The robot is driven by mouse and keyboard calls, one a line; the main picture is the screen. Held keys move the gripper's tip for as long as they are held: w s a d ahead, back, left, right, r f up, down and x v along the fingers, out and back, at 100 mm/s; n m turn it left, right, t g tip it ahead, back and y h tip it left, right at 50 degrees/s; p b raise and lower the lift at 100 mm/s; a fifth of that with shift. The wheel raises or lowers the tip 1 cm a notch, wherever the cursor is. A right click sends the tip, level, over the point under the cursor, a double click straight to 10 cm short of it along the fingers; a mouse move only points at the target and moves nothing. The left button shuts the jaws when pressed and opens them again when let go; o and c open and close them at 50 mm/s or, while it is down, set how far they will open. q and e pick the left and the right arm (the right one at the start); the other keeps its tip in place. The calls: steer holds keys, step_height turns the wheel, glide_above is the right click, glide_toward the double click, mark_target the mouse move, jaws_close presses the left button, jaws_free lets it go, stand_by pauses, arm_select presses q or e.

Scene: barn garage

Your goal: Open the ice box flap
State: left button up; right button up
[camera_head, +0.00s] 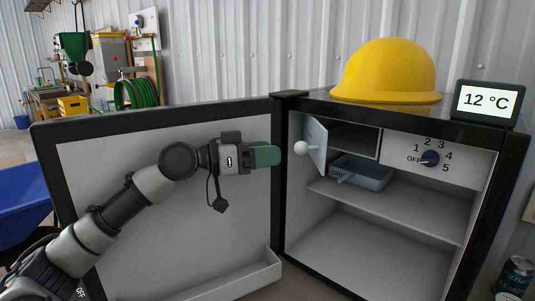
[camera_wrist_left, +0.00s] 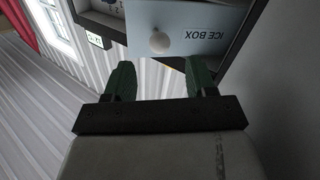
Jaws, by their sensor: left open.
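The ice box flap (camera_head: 317,143) is a pale blue-grey panel at the upper left inside the open fridge. It stands swung outward, with the dark compartment (camera_head: 353,138) showing to its right. Its round white knob (camera_head: 301,148) faces left. My left gripper (camera_head: 276,155) has green fingers and is just left of the knob, over the opened fridge door. In the left wrist view the flap (camera_wrist_left: 196,18) carries an "ICE BOX" label, and its knob (camera_wrist_left: 159,42) lies just beyond the open fingertips of the gripper (camera_wrist_left: 158,64), apparently ungripped. My right gripper is out of view.
The fridge door (camera_head: 120,170) is wide open at the left. Below the compartment are a grey-blue tray (camera_head: 372,176) and a shelf (camera_head: 410,213); a dial (camera_head: 430,158) is at the right. A yellow hard hat (camera_head: 388,72) and a "12 °C" display (camera_head: 487,101) stand on top.

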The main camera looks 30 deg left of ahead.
mark_target(295, 149)
arm_select(q)
steer(key=n+p, duration=0.1)
steer(key=p, duration=0.1)
steer(key=d+n+t+p, duration=0.1)
steer(key=n+p, duration=0.1)
steer(key=p, duration=0.1)
steer(key=n+p, duration=0.1)
steer(key=p, duration=0.2)
steer(key=shift+d+n+t, duration=0.25)
steer(key=shift+n+t, duration=0.05)
steer(key=s+f+n+t+y+p, duration=0.2)
steer(key=s+n+t+y+p, duration=0.2)
steer(key=n+p, duration=0.45)
steer(key=p+x, duration=0.1)
steer(key=x, duration=0.2)
steer(key=p+x, duration=0.1)
steer(key=x, duration=0.2)
steer(key=p+x, duration=0.1)
steer(key=x, duration=0.2)
steer(key=shift+w+a+r+p, duration=0.2)
steer(key=shift+w+r+p, duration=0.05)
steer(key=shift+w+p, duration=0.2)
steer(key=shift+w+d, duration=0.25)
steer(key=shift+w, duration=0.15)
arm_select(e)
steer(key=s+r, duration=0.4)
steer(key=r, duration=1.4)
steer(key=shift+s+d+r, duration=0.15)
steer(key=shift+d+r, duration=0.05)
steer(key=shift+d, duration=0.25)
